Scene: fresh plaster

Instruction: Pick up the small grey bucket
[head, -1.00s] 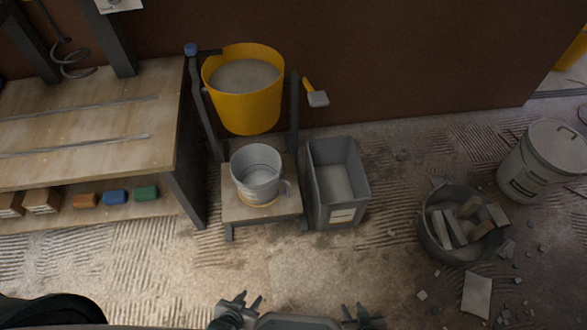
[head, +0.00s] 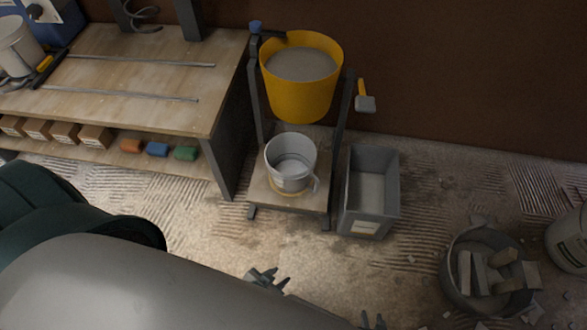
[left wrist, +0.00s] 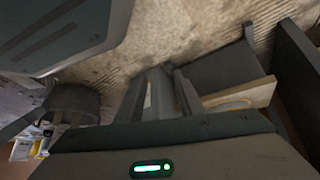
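The small grey bucket (head: 291,163) stands upright on a low wooden stand (head: 262,194), below a yellow bucket (head: 301,80) of grey material. Its handle is on the right side. My left gripper (head: 275,280) is low in the head view, below and apart from the stand, with its fingers apart and nothing between them. My right gripper (head: 373,320) shows only its fingertips at the bottom edge, apart and empty. In the left wrist view the wooden stand top (left wrist: 240,96) shows at the right; I cannot make out the small bucket clearly there.
A grey bin (head: 371,190) stands right beside the stand. A workbench (head: 150,90) with a lower shelf is at the left. A tub of rubble (head: 487,270) and a pale drum (head: 569,240) are at the right. A trowel-like tool (head: 365,98) hangs by the wall.

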